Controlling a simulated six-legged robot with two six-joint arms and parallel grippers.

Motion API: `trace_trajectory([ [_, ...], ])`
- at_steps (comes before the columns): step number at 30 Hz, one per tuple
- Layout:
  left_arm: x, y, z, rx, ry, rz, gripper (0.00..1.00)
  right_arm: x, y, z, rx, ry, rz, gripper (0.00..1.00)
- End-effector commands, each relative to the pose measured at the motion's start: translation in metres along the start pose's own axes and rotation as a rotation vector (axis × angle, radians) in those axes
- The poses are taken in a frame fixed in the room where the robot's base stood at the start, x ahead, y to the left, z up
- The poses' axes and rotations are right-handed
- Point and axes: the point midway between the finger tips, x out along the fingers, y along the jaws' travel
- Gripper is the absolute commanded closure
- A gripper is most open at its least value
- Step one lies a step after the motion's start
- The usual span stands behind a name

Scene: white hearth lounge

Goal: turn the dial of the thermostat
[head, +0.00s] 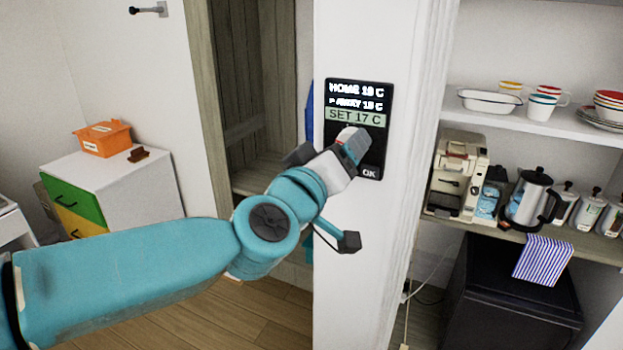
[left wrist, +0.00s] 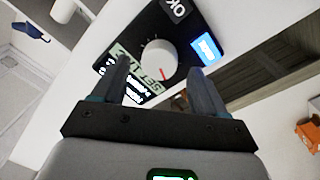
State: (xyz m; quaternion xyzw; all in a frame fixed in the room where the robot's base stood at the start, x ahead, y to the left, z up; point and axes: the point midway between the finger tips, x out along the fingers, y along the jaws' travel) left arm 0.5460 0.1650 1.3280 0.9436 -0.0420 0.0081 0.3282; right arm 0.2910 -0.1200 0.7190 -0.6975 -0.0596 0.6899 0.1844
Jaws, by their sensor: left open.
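The thermostat (head: 372,92) is a black panel on a white wall pillar, reading HOME 19 C, an AWAY line and SET 17 C in a green band, with OK at its lower right. Its round white dial (left wrist: 148,57) has a red mark and shows in the left wrist view just beyond and between my fingertips. In the head view my gripper hides much of the dial. My left gripper (left wrist: 157,68) is open and empty, its fingers on either side of the dial's line; I cannot tell whether they touch it. My right gripper is out of view.
Right of the pillar, a shelf (head: 590,245) holds a coffee machine (head: 460,175), a kettle (head: 527,203) and jars; dishes stand above. A black fridge (head: 510,290) is below. At left is a white cabinet (head: 140,195) with an orange bin (head: 103,138). Floor shows at lower left.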

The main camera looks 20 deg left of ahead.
Motion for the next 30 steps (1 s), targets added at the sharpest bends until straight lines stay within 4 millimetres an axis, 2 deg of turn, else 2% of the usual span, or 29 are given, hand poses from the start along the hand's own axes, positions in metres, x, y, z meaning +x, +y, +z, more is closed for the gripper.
trace_trajectory([
  [9, -0.086, 0.002, -0.002, -0.002, 0.002, 0.005, 0.27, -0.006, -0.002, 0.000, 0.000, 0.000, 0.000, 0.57],
  [15, -0.125, 0.003, -0.002, -0.002, 0.002, 0.005, 0.27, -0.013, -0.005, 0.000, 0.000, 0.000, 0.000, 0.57],
  [21, -0.141, 0.001, -0.001, -0.001, 0.002, 0.002, 0.27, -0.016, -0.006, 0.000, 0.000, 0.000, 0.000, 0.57],
  [30, -0.142, 0.000, 0.000, 0.000, 0.001, 0.001, 0.27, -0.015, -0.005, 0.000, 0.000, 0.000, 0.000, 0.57],
])
